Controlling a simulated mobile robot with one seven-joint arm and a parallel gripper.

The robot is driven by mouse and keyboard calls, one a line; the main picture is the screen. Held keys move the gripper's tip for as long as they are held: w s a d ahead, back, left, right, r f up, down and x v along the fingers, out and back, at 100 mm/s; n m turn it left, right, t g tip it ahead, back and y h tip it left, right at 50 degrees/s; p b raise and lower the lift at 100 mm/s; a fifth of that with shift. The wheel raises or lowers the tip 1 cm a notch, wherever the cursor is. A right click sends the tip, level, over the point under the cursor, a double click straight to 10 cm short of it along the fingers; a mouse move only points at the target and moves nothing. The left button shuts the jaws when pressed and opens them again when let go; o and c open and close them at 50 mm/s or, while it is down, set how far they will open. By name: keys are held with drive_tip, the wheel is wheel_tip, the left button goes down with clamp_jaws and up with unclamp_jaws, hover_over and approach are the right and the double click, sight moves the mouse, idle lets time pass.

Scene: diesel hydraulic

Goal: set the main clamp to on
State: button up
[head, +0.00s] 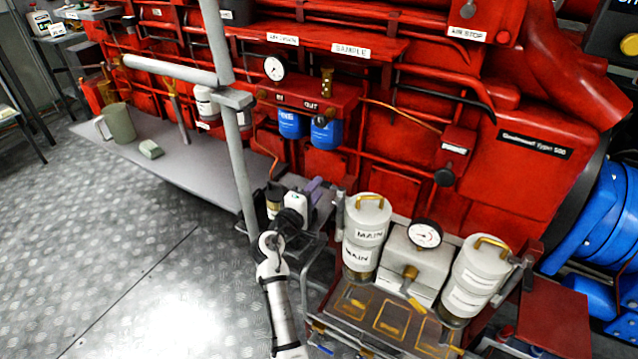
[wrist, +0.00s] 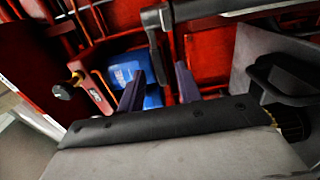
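Two white canisters stand on the front unit in the head view. The left one, the MAIN canister (head: 367,235), is labelled MAIN. A slim grey upright part, possibly the main clamp (head: 339,215), is at its left side. Its on or off setting cannot be read. My gripper (head: 314,187) is left of this canister and apart from it, pointing towards the red machine. In the wrist view, my gripper (wrist: 160,90) has its two purple fingers spread with nothing held between them. A dark grey bar with an upright arm (wrist: 156,40) lies beyond the fingers.
A pressure gauge (head: 425,234) and brass valve sit between the canisters; the second canister (head: 472,278) is at right. Blue filters (head: 325,133) hang behind my gripper. A grey bench (head: 190,165) holds a jug (head: 119,123). The floor at left is clear.

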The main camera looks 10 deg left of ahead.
drive_tip(key=shift+x, duration=1.1)
clamp_jaws()
